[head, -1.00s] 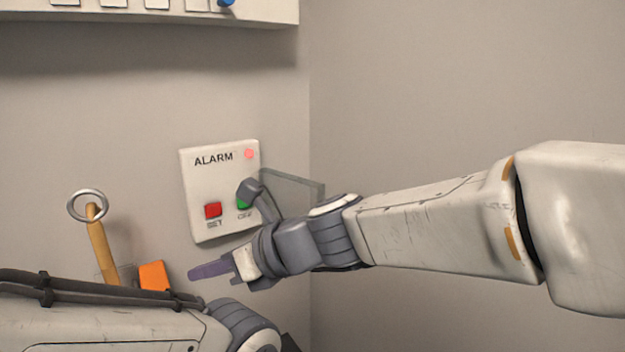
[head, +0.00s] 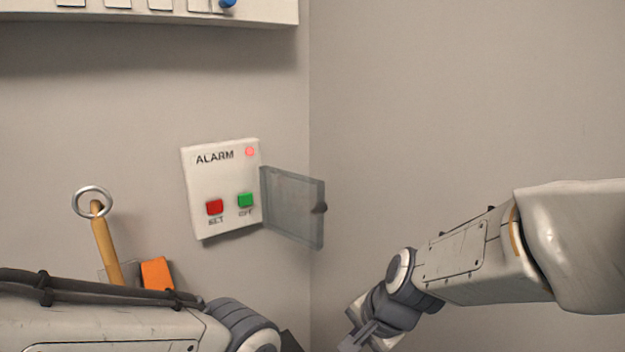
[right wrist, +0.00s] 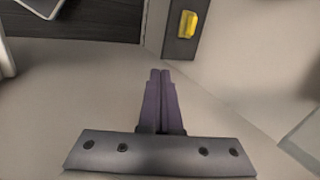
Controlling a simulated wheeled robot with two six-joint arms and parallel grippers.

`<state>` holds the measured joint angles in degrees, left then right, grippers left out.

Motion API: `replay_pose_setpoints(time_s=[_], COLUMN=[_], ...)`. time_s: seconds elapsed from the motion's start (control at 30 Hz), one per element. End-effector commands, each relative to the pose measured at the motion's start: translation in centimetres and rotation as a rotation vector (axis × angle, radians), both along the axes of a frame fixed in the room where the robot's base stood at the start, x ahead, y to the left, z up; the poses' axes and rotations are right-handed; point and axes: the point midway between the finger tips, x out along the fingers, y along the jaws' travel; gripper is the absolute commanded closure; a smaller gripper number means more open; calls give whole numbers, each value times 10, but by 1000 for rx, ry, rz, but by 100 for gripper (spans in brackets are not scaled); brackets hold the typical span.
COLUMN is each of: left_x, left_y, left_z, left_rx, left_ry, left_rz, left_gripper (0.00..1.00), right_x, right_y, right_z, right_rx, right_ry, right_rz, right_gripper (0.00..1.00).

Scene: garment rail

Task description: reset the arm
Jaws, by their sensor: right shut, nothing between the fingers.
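My right arm comes in from the right in the head view. Its gripper (head: 352,342) is low at the bottom edge, below and to the right of the alarm panel and apart from it. In the right wrist view the two purple fingers (right wrist: 160,100) are together with nothing between them. My left arm crosses the lower left of the head view, and its gripper is out of view. The white alarm panel (head: 222,177) is on the wall, with a red SET button (head: 214,207), a green OFF button (head: 246,200) and a lit red lamp (head: 250,152).
The panel's clear cover (head: 293,208) stands swung open to the right. A wooden handle (head: 105,250) with a metal ring and an orange block (head: 156,273) are at the left. A yellow object (right wrist: 187,24) on a dark plate shows in the right wrist view.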

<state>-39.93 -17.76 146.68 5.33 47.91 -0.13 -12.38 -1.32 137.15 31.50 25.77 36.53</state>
Motion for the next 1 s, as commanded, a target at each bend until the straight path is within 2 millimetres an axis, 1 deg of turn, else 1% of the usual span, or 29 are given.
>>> replay_pose_setpoints(time_s=[0.03,0.1,0.2,0.4,0.57,0.6,0.77,0.87,1.0], left_x=[0,0,0,0,0,0,0,0,0], left_y=[0,0,0,0,0,0,0,0,0], left_z=[0,0,0,0,0,-5,-16,-23,-35], left_rx=[0,0,0,0,0,0,0,0,0], left_ry=[0,0,0,0,0,0,0,0,0], left_rz=[0,0,0,0,0,0,1,1,2], left_gripper=[38,38,38,38,38,38,38,38,38], right_x=[-4,-9,-17,-32,-44,-45,-56,-66,-86], right_y=[-19,-39,-64,-101,-125,-116,-89,-71,-46], right_z=[-10,-20,-31,-47,-57,-59,-61,-62,-65], right_rx=[-75,-168,-275,-435,-528,-525,-507,-496,-478], right_ry=[-16,-36,-50,-58,-52,-59,-63,-66,-67], right_rz=[82,201,353,624,818,845,930,991,1094], right_gripper=[100,100,100,100,100,100,100,100,100])
